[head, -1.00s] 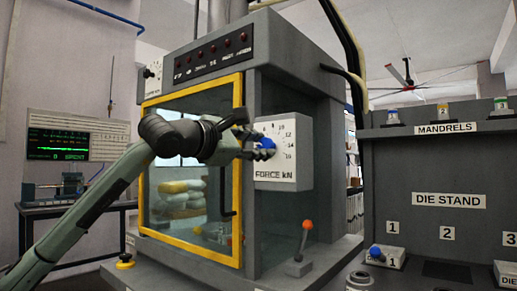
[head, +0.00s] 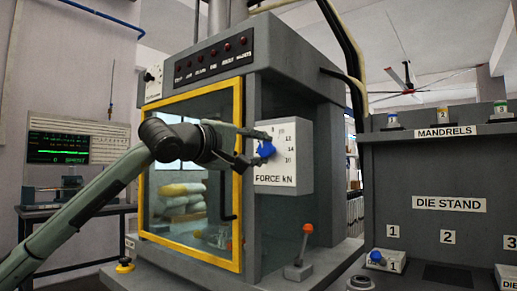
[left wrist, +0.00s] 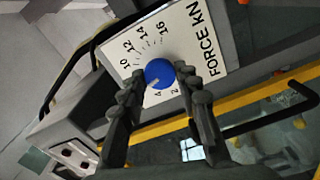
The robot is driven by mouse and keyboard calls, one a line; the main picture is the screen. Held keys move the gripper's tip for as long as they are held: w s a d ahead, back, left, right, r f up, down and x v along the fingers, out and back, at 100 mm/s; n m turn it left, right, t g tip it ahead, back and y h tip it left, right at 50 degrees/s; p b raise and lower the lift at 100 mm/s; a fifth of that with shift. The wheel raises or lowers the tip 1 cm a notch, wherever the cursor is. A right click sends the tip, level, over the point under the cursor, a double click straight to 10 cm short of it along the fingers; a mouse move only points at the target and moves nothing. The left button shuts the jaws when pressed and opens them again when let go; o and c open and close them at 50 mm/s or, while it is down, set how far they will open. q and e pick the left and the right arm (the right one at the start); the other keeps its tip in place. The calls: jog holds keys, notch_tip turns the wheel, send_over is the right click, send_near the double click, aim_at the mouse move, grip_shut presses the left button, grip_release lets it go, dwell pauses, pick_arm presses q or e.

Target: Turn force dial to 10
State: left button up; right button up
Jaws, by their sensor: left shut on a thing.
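The force dial is a blue round knob (head: 265,149) on a white panel marked FORCE kN (head: 275,179), on the machine's front right. In the left wrist view the knob (left wrist: 160,73) sits between the fingertips of my left gripper (left wrist: 157,84), which is shut on it. A small pale mark on the knob lies toward the 4. The numbers 10, 12, 14 and 16 show around the dial; some others are hidden. In the head view my left gripper (head: 262,147) has one finger above the knob and one below. My right gripper is not in view.
A yellow-framed glass door (head: 239,170) with a dark handle is left of the panel. An orange-tipped lever (head: 307,228) stands below right. A die stand (head: 445,225) is at the right. Open space lies between the dial panel and the stand.

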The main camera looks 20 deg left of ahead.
pick_arm(q)
jog(key=m, duration=0.2)
jog(key=shift+m, duration=0.4)
jog(key=m+p, duration=0.1)
jog(key=m, duration=0.2)
jog(key=shift+m, duration=1.6)
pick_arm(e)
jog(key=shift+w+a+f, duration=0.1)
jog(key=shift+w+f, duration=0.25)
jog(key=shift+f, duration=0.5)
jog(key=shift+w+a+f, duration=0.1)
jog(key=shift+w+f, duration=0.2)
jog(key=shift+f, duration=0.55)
pick_arm(q)
jog(key=o, duration=1.2)
jog(key=shift+c, duration=0.2)
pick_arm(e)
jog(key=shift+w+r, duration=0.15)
